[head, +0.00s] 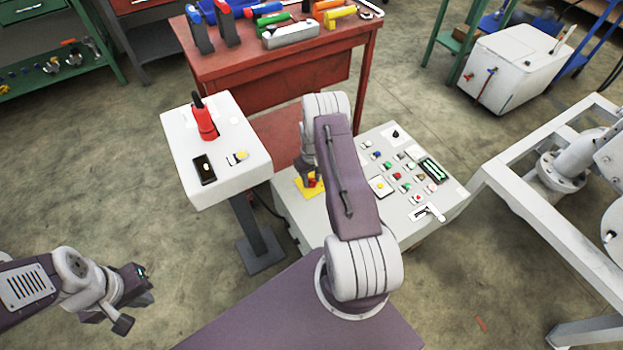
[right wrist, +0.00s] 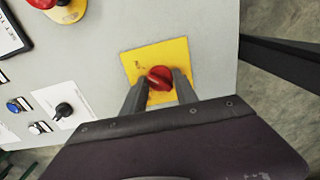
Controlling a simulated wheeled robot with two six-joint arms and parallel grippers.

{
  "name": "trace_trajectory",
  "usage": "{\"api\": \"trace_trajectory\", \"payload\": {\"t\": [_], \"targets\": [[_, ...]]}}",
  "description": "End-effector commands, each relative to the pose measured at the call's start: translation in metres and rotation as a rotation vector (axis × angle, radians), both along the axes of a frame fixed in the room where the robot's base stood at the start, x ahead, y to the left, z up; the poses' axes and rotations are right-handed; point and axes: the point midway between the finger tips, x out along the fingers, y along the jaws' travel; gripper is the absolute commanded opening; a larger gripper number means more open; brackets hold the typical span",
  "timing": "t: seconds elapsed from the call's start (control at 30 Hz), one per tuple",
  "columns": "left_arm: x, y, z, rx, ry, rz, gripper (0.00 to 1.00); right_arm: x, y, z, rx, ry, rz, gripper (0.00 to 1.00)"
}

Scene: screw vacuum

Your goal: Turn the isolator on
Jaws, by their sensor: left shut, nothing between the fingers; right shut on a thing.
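The isolator is a red rotary knob (right wrist: 160,77) on a yellow plate (right wrist: 183,50), set in the grey control panel. My right gripper (right wrist: 161,80) is shut on the red knob, with one finger on each side of it in the right wrist view. In the head view the yellow plate (head: 303,187) shows at the left edge of the panel, and my right arm partly hides the knob. My left gripper (head: 146,283) is shut and empty, low over the floor at the left, away from the panel.
The control panel (head: 300,217) carries several buttons and a black switch (right wrist: 64,109). A white pedestal box (head: 187,135) with a red-and-black device (head: 206,123) stands left of it. A red workbench (head: 300,70) with tools is behind. Floor around my left gripper is clear.

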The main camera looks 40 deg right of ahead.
Motion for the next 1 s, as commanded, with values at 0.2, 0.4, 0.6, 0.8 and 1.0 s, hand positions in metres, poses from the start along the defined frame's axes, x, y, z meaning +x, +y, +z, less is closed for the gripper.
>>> {"api": "trace_trajectory", "payload": {"t": [0.2,0.4,0.6,0.8,1.0], "targets": [[0.000,0.000,0.000,0.000,0.000,0.000,0.00,0.000,0.000,0.000,0.000,-0.002,-0.003,0.00],[0.000,0.000,0.000,0.000,0.000,0.000,0.00,0.000,0.000,0.000,0.000,-0.001,-0.002,0.57],[0.000,0.000,0.001,0.000,0.000,0.000,0.00,0.000,0.000,0.002,0.000,-0.001,-0.001,0.57],[0.000,0.000,0.015,0.000,0.000,0.000,0.00,0.001,0.000,0.042,-0.001,-0.003,-0.001,0.57],[0.000,0.000,0.025,0.000,0.000,0.000,0.00,0.001,0.000,0.080,0.000,-0.003,-0.001,0.57]]}}
